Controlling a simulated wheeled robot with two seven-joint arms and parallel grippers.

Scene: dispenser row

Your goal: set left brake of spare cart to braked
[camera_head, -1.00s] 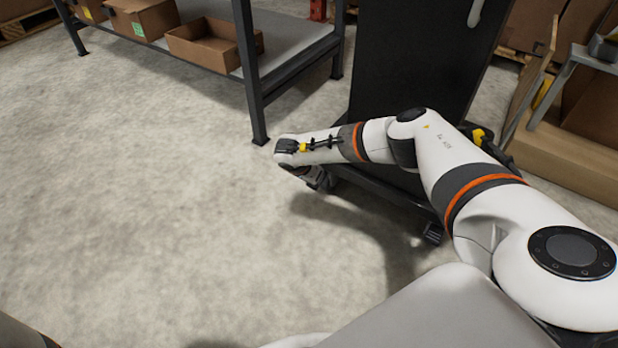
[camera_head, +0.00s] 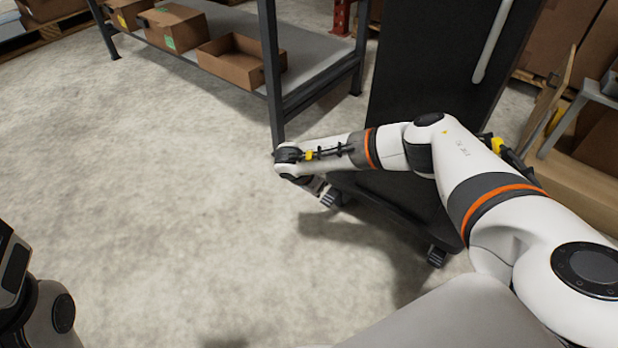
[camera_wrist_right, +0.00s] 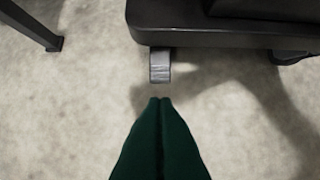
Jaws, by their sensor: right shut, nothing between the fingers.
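The cart is dark, with a tall upright panel (camera_head: 425,75) and a low black base (camera_head: 375,207). A grey ribbed tab, seemingly the brake pedal (camera_wrist_right: 160,66), sticks out from under the base edge in the right wrist view; it also shows at the base's left corner in the head view (camera_head: 331,198). I cannot tell its setting. My right gripper (camera_wrist_right: 160,101) is shut and empty, its dark green fingertips just short of the tab with a small gap in the picture. In the head view my right wrist largely hides the gripper. My left gripper's fingers are out of view.
A second grey foot or pedal (camera_head: 436,255) is at the base's near corner. A shelf rack (camera_head: 274,75) with cardboard boxes (camera_head: 180,28) stands behind on the left. Boxes and a grey stand (camera_head: 575,90) are on the right. The floor (camera_head: 150,200) at left is clear.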

